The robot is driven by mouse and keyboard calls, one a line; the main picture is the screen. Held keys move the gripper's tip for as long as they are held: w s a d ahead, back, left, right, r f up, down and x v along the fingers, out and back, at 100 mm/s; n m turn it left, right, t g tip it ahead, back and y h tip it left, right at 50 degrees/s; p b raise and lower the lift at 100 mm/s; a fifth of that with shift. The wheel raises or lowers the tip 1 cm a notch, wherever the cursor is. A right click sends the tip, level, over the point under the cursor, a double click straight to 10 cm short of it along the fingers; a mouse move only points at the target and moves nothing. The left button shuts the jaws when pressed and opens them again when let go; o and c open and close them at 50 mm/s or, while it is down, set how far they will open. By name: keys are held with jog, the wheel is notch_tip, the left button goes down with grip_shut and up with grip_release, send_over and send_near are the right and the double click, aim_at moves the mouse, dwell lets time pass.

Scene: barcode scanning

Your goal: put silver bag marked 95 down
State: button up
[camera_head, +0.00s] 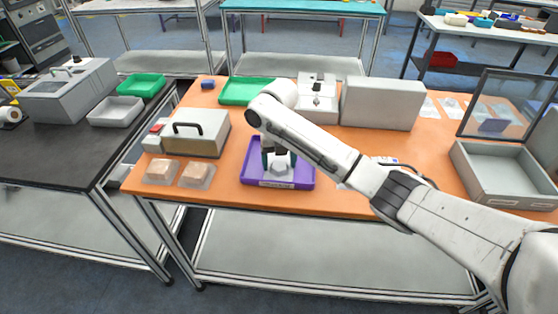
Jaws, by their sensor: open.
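My gripper (279,163) points down over the purple tray (249,172) at the front middle of the orange table. Its two dark fingers are open. A pale silvery bag (281,170) lies in the tray under and between the fingers; its mark is too small to read. Whether the fingers still touch it I cannot tell. My arm comes in from the right and hides part of the table behind the tray.
Two clear bags with brown contents (161,171) lie left of the tray. A beige box with a black handle (195,132), a green tray (247,90) and a grey box (382,103) stand behind. An open grey bin (505,178) stands at right, near several flat bags (450,107).

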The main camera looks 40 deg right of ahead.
aim_at(279, 164)
notch_tip(279, 164, up, 12)
jog(key=s+a+f+m+t+y, duration=0.1)
jog(key=s+a+f+m+y, duration=0.15)
jog(key=a+f+m, duration=0.6)
jog(key=s+a+f+m+t+y, duration=0.1)
jog(key=s+a+f+m+t, duration=0.2)
jog(key=a, duration=1)
jog(key=s+f+m+g, duration=0.1)
jog(key=s+f+m, duration=0.35)
jog(key=s, duration=0.25)
jog(key=s+f+m+g, duration=0.1)
jog(key=s+f+m, duration=0.3)
jog(key=s+m, duration=0.3)
jog(key=s+d+f+m+g+h, duration=0.1)
jog(key=s+d+m+h, duration=0.2)
jog(key=s, duration=1)
jog(key=d+m, duration=0.3)
jog(key=shift+s+d+h, duration=0.15)
jog(key=shift+s+h, duration=0.2)
jog(key=shift+s, duration=0.05)
